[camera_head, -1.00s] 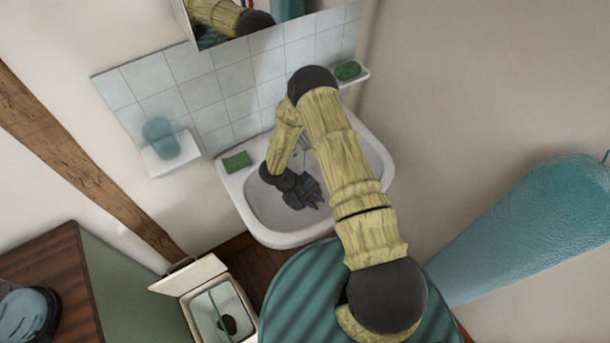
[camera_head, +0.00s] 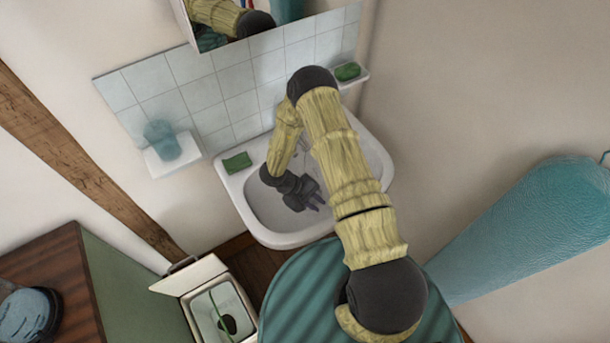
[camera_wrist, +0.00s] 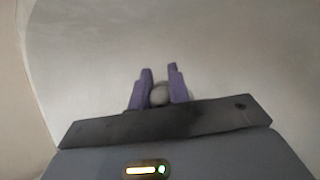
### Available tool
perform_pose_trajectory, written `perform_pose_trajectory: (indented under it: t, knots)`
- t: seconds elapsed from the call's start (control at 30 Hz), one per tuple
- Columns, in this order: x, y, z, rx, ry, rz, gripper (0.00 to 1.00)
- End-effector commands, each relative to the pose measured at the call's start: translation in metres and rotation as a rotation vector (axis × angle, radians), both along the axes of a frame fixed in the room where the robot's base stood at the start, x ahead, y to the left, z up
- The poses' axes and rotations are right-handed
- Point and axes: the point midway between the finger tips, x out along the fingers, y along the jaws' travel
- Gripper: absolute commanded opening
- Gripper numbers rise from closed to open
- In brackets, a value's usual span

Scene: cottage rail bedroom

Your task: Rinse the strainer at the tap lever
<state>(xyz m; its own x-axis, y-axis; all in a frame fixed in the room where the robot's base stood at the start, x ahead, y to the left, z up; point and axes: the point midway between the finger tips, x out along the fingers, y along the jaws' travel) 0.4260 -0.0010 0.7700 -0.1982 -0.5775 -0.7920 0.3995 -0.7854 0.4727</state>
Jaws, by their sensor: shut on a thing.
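My gripper (camera_head: 315,199) is down inside the white sink basin (camera_head: 268,228), its fingers pointing to the lower right. In the wrist view its two purple fingers (camera_wrist: 160,88) are shut on a small round grey thing, the strainer (camera_wrist: 159,95). Only a little of the strainer shows between the fingers, and in the head view I cannot make it out. The pale basin surface lies beyond the fingertips. The tap and its lever at the back of the sink are mostly hidden behind my arm. I see no clear water stream.
A green sponge or soap (camera_head: 237,162) lies on the sink's left rim. A shelf (camera_head: 174,154) with a teal cup (camera_head: 162,139) is on the wall at left. A green soap (camera_head: 347,71) sits in a dish at right. An open bin (camera_head: 216,300) stands below left.

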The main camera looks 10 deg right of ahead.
Motion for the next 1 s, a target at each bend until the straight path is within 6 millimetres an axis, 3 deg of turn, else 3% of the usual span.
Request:
perform_pose_trajectory:
  t: [0.6,1.0]
  knots:
    - [-0.039,0.0,0.035,-0.001,0.002,0.001,0.0]
    - [-0.044,0.001,0.035,0.0,0.001,0.001,0.0]
